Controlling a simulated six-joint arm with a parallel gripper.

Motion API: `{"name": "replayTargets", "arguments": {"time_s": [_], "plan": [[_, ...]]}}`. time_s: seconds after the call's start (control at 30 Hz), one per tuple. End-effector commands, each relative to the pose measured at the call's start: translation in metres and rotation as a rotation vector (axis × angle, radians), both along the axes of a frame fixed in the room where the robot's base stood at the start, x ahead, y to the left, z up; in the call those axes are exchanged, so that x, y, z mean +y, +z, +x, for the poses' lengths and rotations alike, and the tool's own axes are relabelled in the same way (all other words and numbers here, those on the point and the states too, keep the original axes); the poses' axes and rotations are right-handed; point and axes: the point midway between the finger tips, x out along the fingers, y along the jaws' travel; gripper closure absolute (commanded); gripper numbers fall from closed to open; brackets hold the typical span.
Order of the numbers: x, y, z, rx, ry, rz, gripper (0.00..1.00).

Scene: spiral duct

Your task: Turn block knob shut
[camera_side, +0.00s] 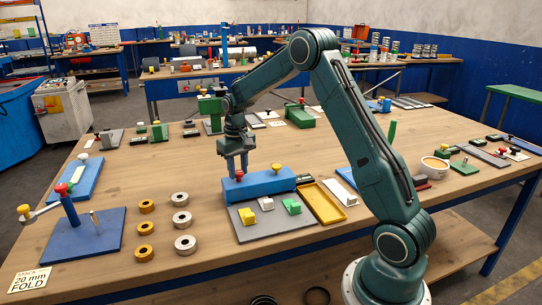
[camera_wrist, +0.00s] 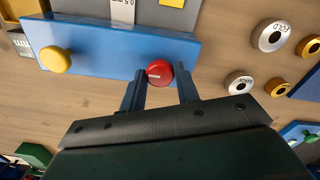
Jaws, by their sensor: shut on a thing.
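A long blue block (camera_side: 262,188) lies at the back of a grey plate (camera_side: 290,228). It also shows in the wrist view (camera_wrist: 105,55). It carries a round red knob (camera_wrist: 160,72) with a short pale mark on its face, and a round yellow knob (camera_wrist: 55,60) at the other end. The yellow knob also shows in the side view (camera_side: 276,168). My gripper (camera_side: 238,172) points down over the block's left end. In the wrist view its two fingers (camera_wrist: 161,83) stand either side of the red knob, shut on it. The finger contact is partly hidden.
Yellow and green small blocks (camera_side: 266,204) sit on the grey plate. A yellow tray (camera_side: 322,203) lies just right of it. Several brass and steel rings (camera_side: 181,199) lie to the left, near a blue stand (camera_side: 85,235). Bare wood separates them.

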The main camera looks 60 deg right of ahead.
Motion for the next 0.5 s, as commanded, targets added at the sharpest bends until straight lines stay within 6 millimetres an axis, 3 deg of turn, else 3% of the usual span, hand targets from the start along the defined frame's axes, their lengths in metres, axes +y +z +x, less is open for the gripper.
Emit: {"name": "replayTargets", "arguments": {"time_s": [0.2,0.23,0.33,0.5], "plan": [[-0.0003,0.0015,0.0006,-0.003,0.001,-0.001,0.91],[-0.0003,0.0015,0.0006,-0.003,0.001,-0.001,0.67],[-0.0002,0.0014,0.0006,-0.003,0.001,-0.001,0.47],[-0.0001,0.0007,0.0003,-0.002,0.002,-0.001,0.47]]}}
